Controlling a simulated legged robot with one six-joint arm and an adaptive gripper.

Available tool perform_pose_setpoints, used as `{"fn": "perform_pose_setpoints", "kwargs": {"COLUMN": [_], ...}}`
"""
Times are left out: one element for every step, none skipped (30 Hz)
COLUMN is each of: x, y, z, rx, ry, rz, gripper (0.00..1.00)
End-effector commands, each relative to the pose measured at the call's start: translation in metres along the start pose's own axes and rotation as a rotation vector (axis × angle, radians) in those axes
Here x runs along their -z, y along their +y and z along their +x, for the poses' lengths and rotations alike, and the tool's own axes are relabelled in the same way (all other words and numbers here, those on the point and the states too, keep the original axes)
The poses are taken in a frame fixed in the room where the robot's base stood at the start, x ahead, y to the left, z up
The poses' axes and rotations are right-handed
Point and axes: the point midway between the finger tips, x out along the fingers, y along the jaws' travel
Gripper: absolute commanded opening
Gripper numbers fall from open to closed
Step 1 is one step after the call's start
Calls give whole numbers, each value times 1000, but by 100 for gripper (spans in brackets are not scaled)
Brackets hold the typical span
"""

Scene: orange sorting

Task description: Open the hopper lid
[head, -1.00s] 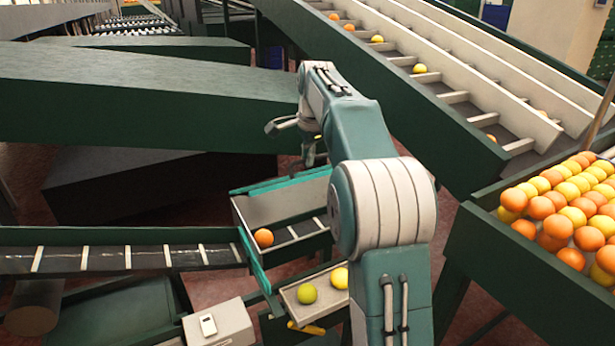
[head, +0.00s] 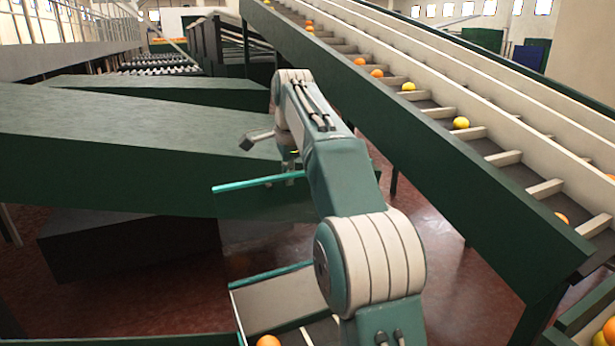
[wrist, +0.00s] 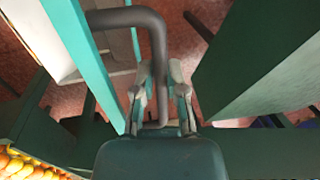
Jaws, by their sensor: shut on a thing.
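My gripper (wrist: 163,95) is shut on the dark bent handle (wrist: 150,22) in the wrist view. A teal strip (wrist: 82,62), which looks like the lid seen nearly edge-on, runs beside the handle on the left. In the head view my gripper (head: 292,163) is partly hidden by my arm. The teal lid (head: 245,184) shows there as a thin bar by the gripper, clear above the hopper. The hopper (head: 280,298) has grey inner walls and a teal rim, and its right side is hidden behind my arm. An orange (head: 268,342) is at the bottom picture edge.
A sloped conveyor (head: 470,165) with slats and several fruits runs along the right. A large dark green slanted body (head: 110,150) fills the left, behind the lid. Red floor (head: 110,270) shows at lower left. Piled fruit (wrist: 25,165) shows at the wrist view's lower left.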

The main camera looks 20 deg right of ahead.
Motion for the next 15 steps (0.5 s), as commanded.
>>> {"fn": "perform_pose_setpoints", "kwargs": {"x": [1, -1, -3, -5, -6, -7, -8, -8, -9, -9, -10, -10, -11, -11, -12], "y": [-5, -7, -11, -13, -15, -18, -20, -22, -24, -25, -27, -28, -29, -30, -32], "z": [2, 3, 4, 4, 5, 6, 6, 7, 8, 8, 8, 9, 9, 9, 9], "rx": [0, 1, 2, 3, 4, 3, 4, 5, 6, 6, 7, 7, 7, 8, 10], "ry": [10, 11, 11, 11, 10, 8, 8, 7, 6, 5, 5, 5, 5, 5, 5], "rz": [4, 4, 4, 4, 3, 2, 2, 2, 1, 1, 1, 1, 1, 1, 1], "gripper": [0, 0, 0, 0, 0, 0, 0, 0, 0, 0, 0, 0, 0, 0, 0]}}
